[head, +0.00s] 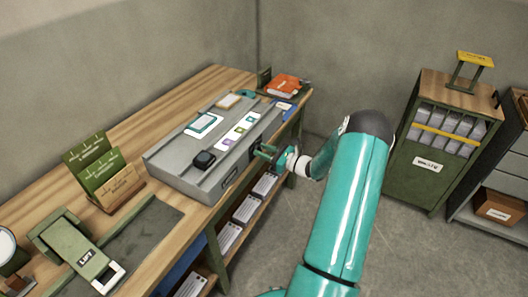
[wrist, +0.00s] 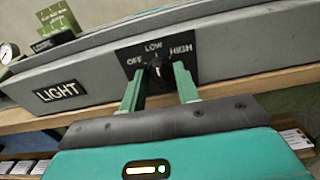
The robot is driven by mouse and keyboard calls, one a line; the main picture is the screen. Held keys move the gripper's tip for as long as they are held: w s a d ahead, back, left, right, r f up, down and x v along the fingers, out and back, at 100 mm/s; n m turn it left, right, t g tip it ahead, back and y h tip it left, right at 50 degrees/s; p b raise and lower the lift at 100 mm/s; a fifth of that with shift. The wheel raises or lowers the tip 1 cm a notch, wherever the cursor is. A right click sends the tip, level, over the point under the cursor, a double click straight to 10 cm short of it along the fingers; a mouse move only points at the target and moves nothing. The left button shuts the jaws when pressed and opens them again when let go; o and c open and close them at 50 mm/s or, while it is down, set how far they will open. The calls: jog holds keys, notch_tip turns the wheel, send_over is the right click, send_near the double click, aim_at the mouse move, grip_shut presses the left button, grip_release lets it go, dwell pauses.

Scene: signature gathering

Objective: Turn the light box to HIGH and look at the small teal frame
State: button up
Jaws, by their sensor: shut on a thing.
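The grey light box (head: 172,163) lies on the wooden bench, and its front face shows in the wrist view (wrist: 100,82) with a LIGHT label. Its black dial knob (wrist: 158,72) sits on a plate marked OFF, LOW and HIGH. The knob's mark appears to point up near LOW. My gripper (wrist: 160,76) is shut on the knob, one green finger on each side. In the head view my gripper (head: 266,152) is at the box's front face. The small teal-edged frame (head: 204,125) lies flat on top of the box.
A black loupe-like block (head: 204,160) and a white strip with coloured squares (head: 240,131) lie on the box. Green card holders (head: 95,165) and a LIFT device (head: 75,245) stand left. A green cabinet (head: 440,150) stands right, with bare floor between.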

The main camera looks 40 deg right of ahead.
jog(key=shift+d+m, duration=0.1)
jog(key=shift+m, duration=4.7)
jog(key=o, duration=0.9)
jog(key=shift+o, duration=0.2)
jog(key=shift+s, duration=0.1)
jog(key=v, duration=1.3)
jog(key=shift+s, duration=0.35)
